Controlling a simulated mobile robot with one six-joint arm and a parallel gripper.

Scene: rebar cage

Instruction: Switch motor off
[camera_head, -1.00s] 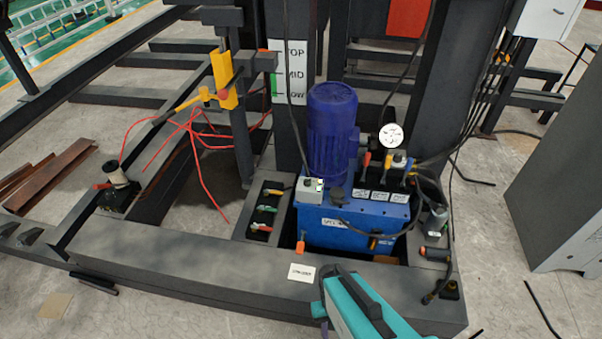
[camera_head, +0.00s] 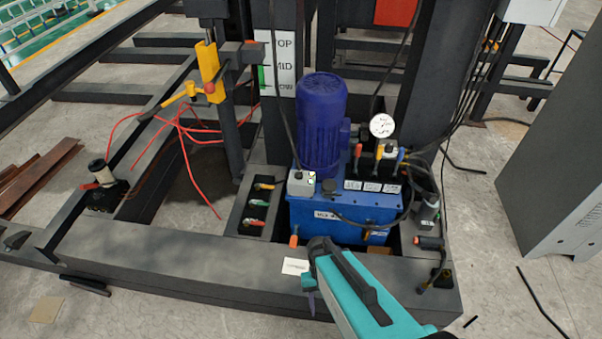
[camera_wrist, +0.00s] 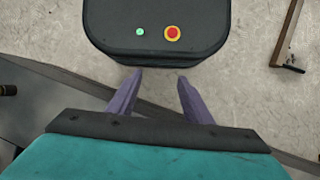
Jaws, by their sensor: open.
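The blue motor (camera_head: 322,128) stands upright on the blue tank (camera_head: 325,218) inside the dark frame. A small grey switch box (camera_head: 300,184) sits at the tank's top left corner, with a small pale fitting on its right side. Its switch position is too small to read. My gripper (camera_head: 312,300) is in front of the tank, over the frame's front beam, pointing down and apart from the box. In the wrist view my gripper (camera_wrist: 160,75) shows two purple fingers spread apart with nothing between them. The motor and box are not in the wrist view.
A pressure gauge (camera_head: 382,126) and colored levers stand right of the motor. Black cables hang above the box. Several colored handles (camera_head: 258,203) lie in a slot left of the tank. A grey cabinet (camera_head: 560,170) stands at the right. Bare floor (camera_head: 170,310) lies front left.

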